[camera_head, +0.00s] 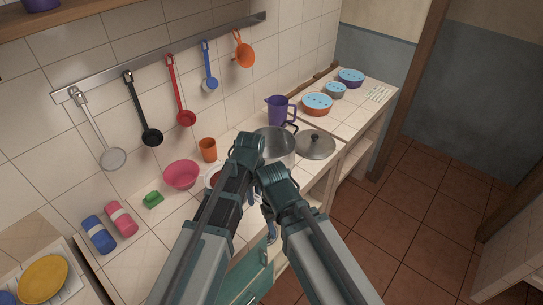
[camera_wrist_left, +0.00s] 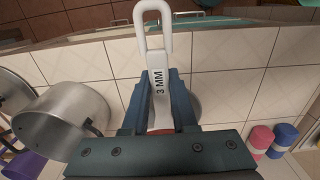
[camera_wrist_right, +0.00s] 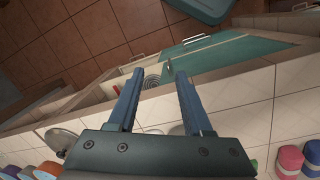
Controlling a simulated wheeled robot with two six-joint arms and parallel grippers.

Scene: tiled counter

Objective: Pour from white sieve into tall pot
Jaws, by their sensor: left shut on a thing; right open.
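The white sieve (camera_head: 211,178) shows in part beside my left wrist in the head view, with something red in its bowl. My left gripper (camera_wrist_left: 158,78) is shut on the sieve's handle (camera_wrist_left: 157,47), which is marked "3 MM". The bowl is mostly hidden behind the gripper. The tall pot (camera_head: 276,143) is metal and stands upright and open on the counter, just beyond my wrists. It also shows in the left wrist view (camera_wrist_left: 62,122), left of the gripper and apart from it. My right gripper (camera_wrist_right: 158,74) is open and empty, near the counter's front edge.
A metal lid (camera_head: 317,145) lies right of the pot. A purple jug (camera_head: 279,110) stands behind it. A pink bowl (camera_head: 181,175), an orange cup (camera_head: 208,150) and a green sponge-like block (camera_head: 153,200) are to the left. Utensils hang from a wall rail (camera_head: 160,60).

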